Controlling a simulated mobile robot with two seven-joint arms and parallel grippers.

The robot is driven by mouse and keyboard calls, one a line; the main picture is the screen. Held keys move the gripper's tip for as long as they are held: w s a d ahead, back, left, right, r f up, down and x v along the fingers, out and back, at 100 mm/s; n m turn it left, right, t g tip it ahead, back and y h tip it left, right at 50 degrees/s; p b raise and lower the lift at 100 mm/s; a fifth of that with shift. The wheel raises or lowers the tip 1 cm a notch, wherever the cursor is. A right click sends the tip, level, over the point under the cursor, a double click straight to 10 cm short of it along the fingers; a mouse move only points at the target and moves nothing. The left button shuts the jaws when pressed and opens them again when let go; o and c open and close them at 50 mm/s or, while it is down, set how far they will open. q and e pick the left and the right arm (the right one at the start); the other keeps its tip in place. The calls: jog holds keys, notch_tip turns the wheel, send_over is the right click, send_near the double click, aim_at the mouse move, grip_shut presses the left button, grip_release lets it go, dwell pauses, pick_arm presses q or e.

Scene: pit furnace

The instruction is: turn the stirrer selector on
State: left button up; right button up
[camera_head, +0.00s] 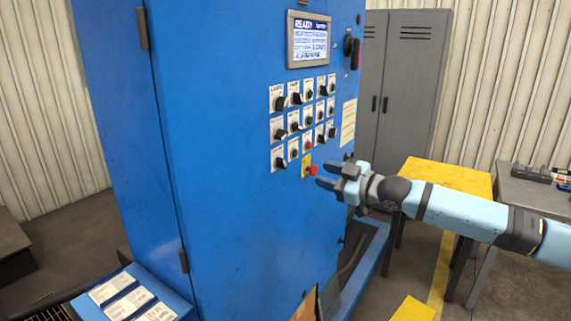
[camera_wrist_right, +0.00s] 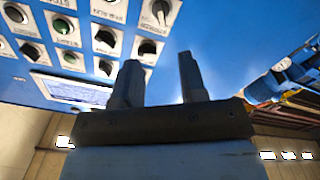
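A grid of selectors and push buttons (camera_head: 293,128) is on the front of the blue cabinet (camera_head: 230,200). The labels are too small to read in the head view, so I cannot tell which knob is the stirrer selector. My right gripper (camera_head: 327,175) is at the lower right of the grid, close to the red mushroom button (camera_head: 311,170) on its yellow plate. Its two fingers are apart with nothing between them. In the right wrist view the open gripper (camera_wrist_right: 158,78) points toward the panel, with black knobs (camera_wrist_right: 160,12) beyond the fingertips. My left gripper is out of view.
A lit display (camera_head: 309,40) sits above the controls, and a red-and-black handle switch (camera_head: 354,53) is at the cabinet's right. A yellow table (camera_head: 445,175) and grey lockers (camera_head: 402,85) stand to the right. A blue ledge with papers (camera_head: 135,298) is at the lower left.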

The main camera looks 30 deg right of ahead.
aim_at(285, 164)
jog(key=p+x, duration=0.3)
jog(key=x, duration=0.8)
jog(key=shift+r, duration=0.2)
jog(key=shift+w+a+f, duration=0.15)
jog(key=shift+w+a, duration=0.2)
jog(key=shift+w, duration=0.25)
grip_shut()
